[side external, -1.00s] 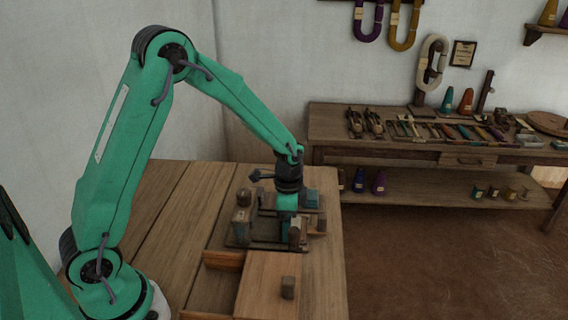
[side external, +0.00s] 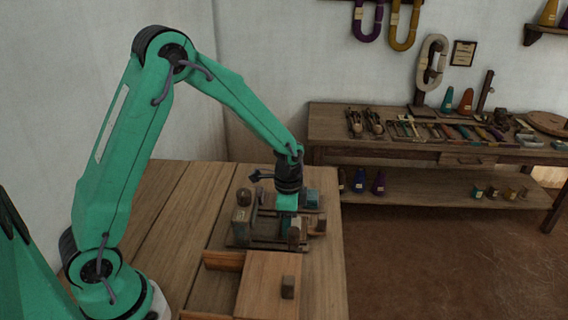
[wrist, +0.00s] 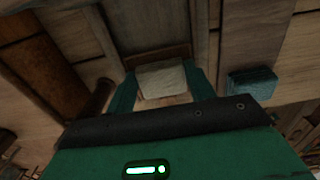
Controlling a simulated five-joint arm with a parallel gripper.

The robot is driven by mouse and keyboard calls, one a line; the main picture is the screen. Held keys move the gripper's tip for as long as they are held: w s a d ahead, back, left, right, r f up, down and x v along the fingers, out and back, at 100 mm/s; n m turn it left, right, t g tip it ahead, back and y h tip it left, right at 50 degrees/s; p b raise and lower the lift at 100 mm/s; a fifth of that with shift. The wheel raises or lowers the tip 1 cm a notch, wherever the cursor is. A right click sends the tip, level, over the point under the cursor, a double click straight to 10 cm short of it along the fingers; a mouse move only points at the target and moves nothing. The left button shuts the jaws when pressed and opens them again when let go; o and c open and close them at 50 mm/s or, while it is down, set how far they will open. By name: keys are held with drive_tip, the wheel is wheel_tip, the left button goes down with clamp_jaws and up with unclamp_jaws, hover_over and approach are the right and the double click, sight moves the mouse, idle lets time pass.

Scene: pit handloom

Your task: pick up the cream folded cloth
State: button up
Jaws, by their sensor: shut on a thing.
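The cream folded cloth (wrist: 163,80) shows in the wrist view as a pale, roughly square pad near the upper middle. My gripper (wrist: 160,76) has one teal finger on each side of it and is shut on it. In the side view my gripper (side external: 287,218) points down low among the wooden parts on the near table. The cloth cannot be made out clearly there, and I cannot tell whether it is clear of the surface below.
A teal folded block (wrist: 252,82) lies right of the gripper in the wrist view. Wooden posts, one at the left (side external: 243,198), stand close around the gripper. A wooden box (side external: 262,280) sits in front. A tool bench (side external: 400,150) stands behind.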

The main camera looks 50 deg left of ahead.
drive_tip(key=shift+r, duration=0.1)
wheel_tip(320, 180, up, 10)
idle(0.6)
idle(0.4)
